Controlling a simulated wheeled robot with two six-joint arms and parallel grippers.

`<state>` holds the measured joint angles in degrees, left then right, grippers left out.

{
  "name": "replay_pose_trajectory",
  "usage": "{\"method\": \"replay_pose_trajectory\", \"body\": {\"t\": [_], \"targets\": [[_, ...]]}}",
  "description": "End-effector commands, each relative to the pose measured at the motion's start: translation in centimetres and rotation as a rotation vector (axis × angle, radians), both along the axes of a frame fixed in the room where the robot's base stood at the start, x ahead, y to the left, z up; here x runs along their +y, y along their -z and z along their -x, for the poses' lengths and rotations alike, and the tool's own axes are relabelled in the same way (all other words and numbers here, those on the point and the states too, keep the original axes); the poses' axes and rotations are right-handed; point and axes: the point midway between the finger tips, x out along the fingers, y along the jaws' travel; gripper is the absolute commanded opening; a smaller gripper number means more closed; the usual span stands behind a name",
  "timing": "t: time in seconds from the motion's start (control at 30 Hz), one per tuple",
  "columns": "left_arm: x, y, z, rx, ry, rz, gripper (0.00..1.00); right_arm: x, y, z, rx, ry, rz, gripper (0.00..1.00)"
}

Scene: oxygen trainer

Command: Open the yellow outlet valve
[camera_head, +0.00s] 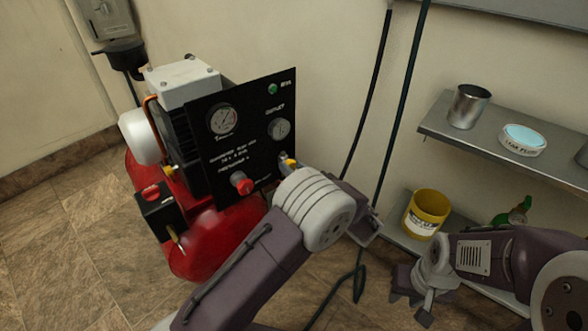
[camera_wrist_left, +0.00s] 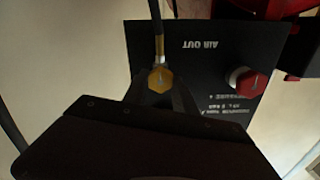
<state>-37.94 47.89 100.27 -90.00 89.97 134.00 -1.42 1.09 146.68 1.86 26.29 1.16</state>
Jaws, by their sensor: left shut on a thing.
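The yellow outlet valve (camera_wrist_left: 160,77) is a small knob on the black panel, with a dark hose running from its fitting. In the head view only a bit of yellow (camera_head: 289,162) shows at the panel's lower right edge, beside my left wrist. My left gripper (camera_wrist_left: 160,90) is shut on the yellow valve, with a finger on each side of it. In the head view its fingers are mostly hidden by the wrist. My right gripper (camera_head: 421,288) hangs low at the lower right, away from the panel; its jaws are too unclear to read.
The black panel (camera_head: 236,145) carries gauges and a red knob (camera_head: 241,183), and stands on a red compressor (camera_head: 204,238). A metal shelf (camera_head: 450,128) at right holds a metal cup (camera_head: 467,106) and a white tub (camera_head: 522,140). A yellow can (camera_head: 426,214) stands below. Dark hoses hang behind.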

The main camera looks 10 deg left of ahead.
Motion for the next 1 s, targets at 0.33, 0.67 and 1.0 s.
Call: {"method": "replay_pose_trajectory", "body": {"t": [0.33,0.67,1.0], "targets": [[0.0,-0.1,-0.1,-0.003,0.0,0.0,0.55,0.0,0.0,0.0,0.0,0.0,0.0,0.33],[0.0,-2.2,-0.1,-0.004,0.0,0.001,0.55,0.0,-0.9,0.0,0.0,0.0,0.0,0.33],[-5.9,-8.0,1.6,-0.007,0.005,0.003,0.55,0.0,-2.4,0.0,0.0,0.0,0.0,0.33]]}}
